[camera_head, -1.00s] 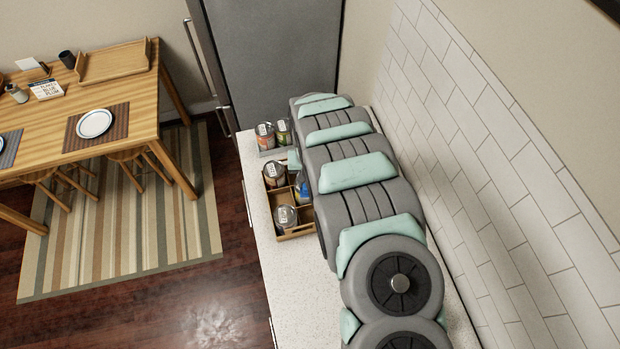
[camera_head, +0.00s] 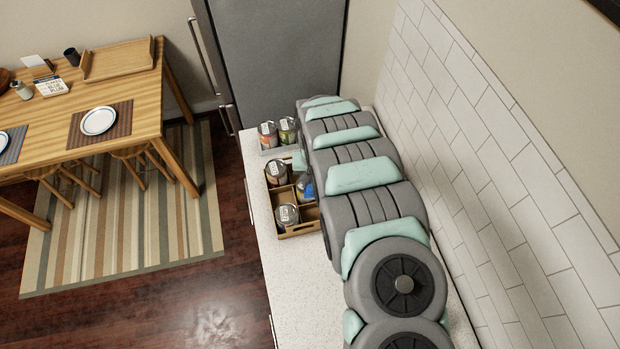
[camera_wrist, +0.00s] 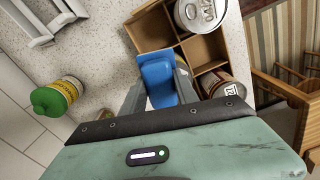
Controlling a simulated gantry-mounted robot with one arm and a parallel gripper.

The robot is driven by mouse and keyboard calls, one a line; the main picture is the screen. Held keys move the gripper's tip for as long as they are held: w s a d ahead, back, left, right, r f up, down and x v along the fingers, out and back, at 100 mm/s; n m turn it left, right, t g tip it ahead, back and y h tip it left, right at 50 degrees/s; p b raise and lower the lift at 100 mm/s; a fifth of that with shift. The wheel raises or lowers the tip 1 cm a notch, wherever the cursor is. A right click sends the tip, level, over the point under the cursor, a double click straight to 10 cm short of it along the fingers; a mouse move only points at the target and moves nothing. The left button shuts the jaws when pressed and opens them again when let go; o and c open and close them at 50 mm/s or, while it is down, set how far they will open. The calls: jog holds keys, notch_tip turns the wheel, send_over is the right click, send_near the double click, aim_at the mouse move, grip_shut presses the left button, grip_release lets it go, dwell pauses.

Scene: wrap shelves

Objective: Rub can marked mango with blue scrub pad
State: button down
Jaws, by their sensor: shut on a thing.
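My gripper (camera_wrist: 158,88) is shut on the blue scrub pad (camera_wrist: 156,72), seen between its fingers in the wrist view, over or in one side of a divided wooden crate (camera_wrist: 208,52). In the head view, a bit of blue (camera_head: 305,187) shows beside my arm at the crate. I cannot read mango on any can.
Two more cans, one reddish (camera_head: 268,134) and one green (camera_head: 288,130), stand in a grey tray behind the crate. A green-capped yellow container (camera_wrist: 57,95) lies or stands near the tiled wall. The front counter (camera_head: 290,280) is clear.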

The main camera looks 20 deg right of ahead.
jog(key=r, duration=0.1)
jog(key=r+p, duration=0.1)
jog(key=shift+w+r, duration=0.3)
jog(key=shift+r, duration=0.1)
jog(key=shift+s+r+p, duration=0.1)
jog(key=shift+r+p, duration=1.2)
jog(key=shift+r, duration=1.15)
